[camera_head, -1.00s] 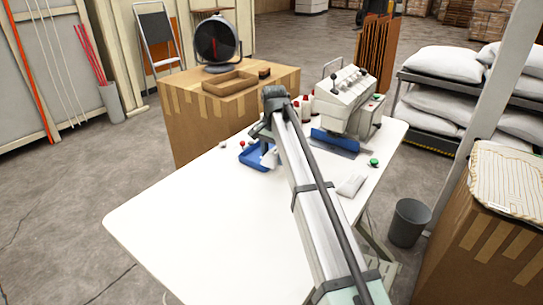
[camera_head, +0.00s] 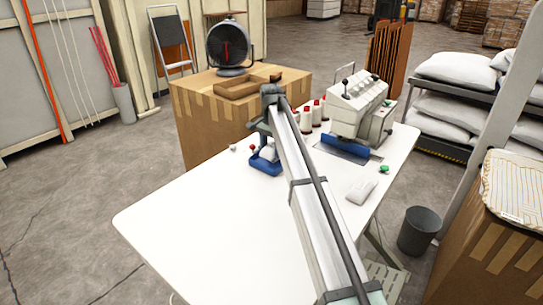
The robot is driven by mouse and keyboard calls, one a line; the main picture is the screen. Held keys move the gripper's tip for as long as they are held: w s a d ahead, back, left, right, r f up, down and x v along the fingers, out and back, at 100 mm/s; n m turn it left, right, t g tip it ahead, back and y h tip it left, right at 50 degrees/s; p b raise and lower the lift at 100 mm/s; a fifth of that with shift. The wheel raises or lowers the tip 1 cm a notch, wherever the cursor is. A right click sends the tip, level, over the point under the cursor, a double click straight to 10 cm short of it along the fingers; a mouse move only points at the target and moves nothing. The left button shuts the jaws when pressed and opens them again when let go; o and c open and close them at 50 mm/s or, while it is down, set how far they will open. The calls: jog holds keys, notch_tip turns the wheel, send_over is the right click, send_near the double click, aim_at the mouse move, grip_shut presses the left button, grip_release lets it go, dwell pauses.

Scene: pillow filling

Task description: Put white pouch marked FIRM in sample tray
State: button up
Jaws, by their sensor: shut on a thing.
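The blue sample tray (camera_head: 263,170) sits on the white table towards its far side. My gripper (camera_head: 264,143) is above the tray, partly hidden by my own arm. It is shut on a white pouch (camera_head: 268,153) that hangs at the tray; I cannot tell whether the pouch touches the tray floor. Its marking is too small to read. Another white pouch (camera_head: 361,191) lies on the table to the right of my arm.
A sealing machine (camera_head: 357,105) and several red-capped white bottles (camera_head: 306,121) stand behind my arm. A small red knob (camera_head: 253,147) and a green button (camera_head: 384,169) are on the table. The table's left front (camera_head: 200,230) is clear.

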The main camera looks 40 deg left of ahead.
jog(key=shift+f, duration=1.7)
jog(key=shift+f, duration=0.1)
jog(key=o, duration=1)
notch_tip(320, 180, up, 12)
jog(key=shift+r, duration=0.15)
jog(key=shift+d, duration=0.1)
